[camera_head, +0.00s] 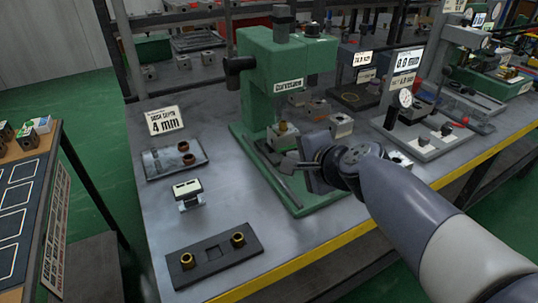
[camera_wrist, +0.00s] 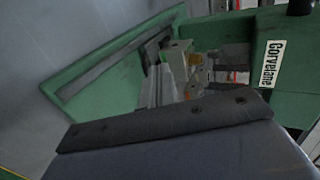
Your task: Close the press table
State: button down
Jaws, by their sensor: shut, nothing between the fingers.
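The green press (camera_head: 275,75) labelled "Corvelane" stands on the grey bench. Its green base (camera_head: 245,137) bears dark rails (camera_head: 282,183) and small blocks, among them a metal block with a brass-coloured part (camera_head: 283,133) under the press head. My gripper (camera_head: 284,163) is shut and empty, low over the base in front of the press column, pointing left. Whether it touches the table cannot be told. In the wrist view, the press (camera_wrist: 285,70) is at the right and its base (camera_wrist: 85,85) at the left. My dark wrist parts fill the bottom; the press table's position is partly hidden.
A black fixture plate with two brass rings (camera_head: 213,258), a small white-topped block (camera_head: 187,192), a grey tray (camera_head: 165,165) and a "4 mm" sign (camera_head: 165,120) are left of the press. A dial gauge stand (camera_head: 404,105) is at the right.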

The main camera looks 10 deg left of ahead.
jog(key=shift+w+a+f, duration=0.1)
jog(key=shift+w+a, duration=0.05)
jog(key=shift+w, duration=0.1)
jog(key=b, duration=0.2)
send_near(265, 145)
jog(key=f, duration=0.1)
jog(key=w+a+f, duration=0.1)
jog(key=w+f, duration=0.1)
jog(key=shift+w+a+f, duration=0.15)
jog(key=shift+w+a, duration=0.05)
jog(key=shift+a, duration=0.1)
jog(key=shift+w+a, duration=0.45)
jog(key=shift+w, duration=0.15)
jog(key=shift+w+a, duration=0.45)
jog(key=shift+w, duration=0.2)
